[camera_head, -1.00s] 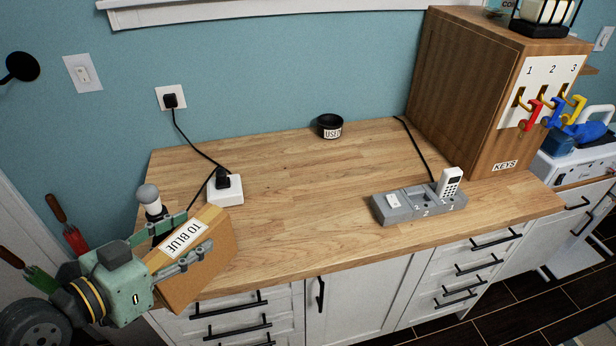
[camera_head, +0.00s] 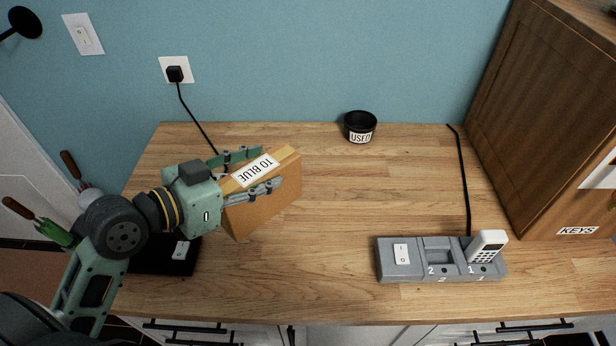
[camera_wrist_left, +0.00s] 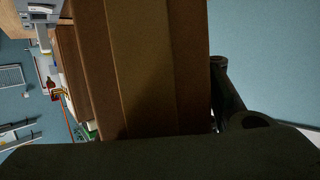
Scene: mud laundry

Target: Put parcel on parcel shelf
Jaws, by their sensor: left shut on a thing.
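The parcel (camera_head: 265,200) is a brown cardboard box with a white label reading "TO BLUE" on its top. My left gripper (camera_head: 254,172) is shut on it, one finger along each side. It holds the parcel over the left part of the wooden counter; I cannot tell how high above it. In the left wrist view the parcel (camera_wrist_left: 150,70) fills the middle, very close to the camera, with a dark finger beside it. No parcel shelf can be made out in these views. My right gripper is not in view.
A black cup labelled "USED" (camera_head: 360,127) stands at the back of the counter (camera_head: 340,215). A grey charging dock (camera_head: 408,262) with a white handset (camera_head: 487,246) sits at the front right. A wooden key cabinet (camera_head: 545,110) stands at the right. The counter's middle is clear.

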